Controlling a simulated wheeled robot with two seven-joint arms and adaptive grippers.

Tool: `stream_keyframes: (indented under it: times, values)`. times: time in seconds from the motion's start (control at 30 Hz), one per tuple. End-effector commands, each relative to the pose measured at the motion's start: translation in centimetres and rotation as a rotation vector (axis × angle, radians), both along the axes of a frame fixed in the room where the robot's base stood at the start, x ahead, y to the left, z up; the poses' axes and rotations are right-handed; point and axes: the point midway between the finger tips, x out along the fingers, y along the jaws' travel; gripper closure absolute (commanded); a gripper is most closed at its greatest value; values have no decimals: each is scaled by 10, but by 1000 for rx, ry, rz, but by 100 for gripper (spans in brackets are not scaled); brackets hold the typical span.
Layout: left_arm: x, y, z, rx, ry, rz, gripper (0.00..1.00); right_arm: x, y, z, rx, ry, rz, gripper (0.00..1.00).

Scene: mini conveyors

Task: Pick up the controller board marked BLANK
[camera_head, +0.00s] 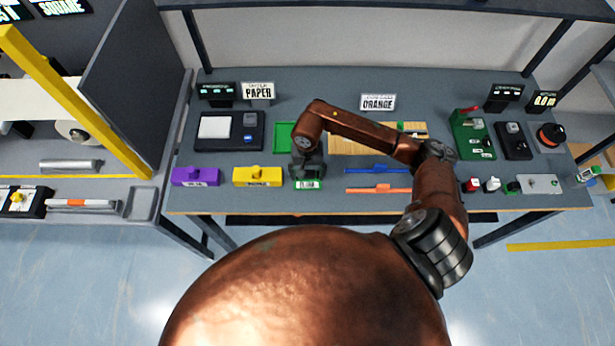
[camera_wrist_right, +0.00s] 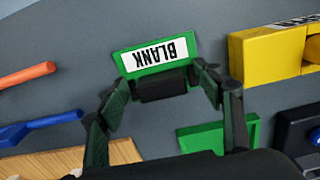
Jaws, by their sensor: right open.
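The controller board marked BLANK (camera_head: 308,184) is a green block with a white label near the table's front edge. In the right wrist view the board (camera_wrist_right: 125,59) shows its label upside down, with a black block (camera_wrist_right: 162,86) at its near side. My right gripper (camera_head: 307,171) is over the board's far side and hides part of it. In the right wrist view the fingers of my right gripper (camera_wrist_right: 160,82) are apart, one on each side of the black block. I cannot tell whether they touch it. My left gripper is not in view.
A yellow block (camera_head: 257,177) and a purple block (camera_head: 195,177) stand to the left. An orange bar (camera_head: 379,190) and a blue bar (camera_head: 377,170) lie to the right. A green tray (camera_head: 282,137) and a wooden board (camera_head: 350,146) lie behind.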

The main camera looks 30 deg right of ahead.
Motion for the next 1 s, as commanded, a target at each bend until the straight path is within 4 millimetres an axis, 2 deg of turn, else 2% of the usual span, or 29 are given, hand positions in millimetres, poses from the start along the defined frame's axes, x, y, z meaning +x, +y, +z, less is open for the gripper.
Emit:
stream_keyframes:
  times: [0.1,0.2,0.6,0.87,1.0]
  values:
    - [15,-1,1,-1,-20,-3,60,0,0,-1,0,-1,-1,39]
    - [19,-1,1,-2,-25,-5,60,0,0,-1,1,-1,-1,39]
    - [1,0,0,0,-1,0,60,0,0,-1,1,-1,-1,67]
    - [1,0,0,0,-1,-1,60,0,0,-1,1,-1,-1,85]
    - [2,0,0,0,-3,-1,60,0,0,0,1,-1,-1,86]
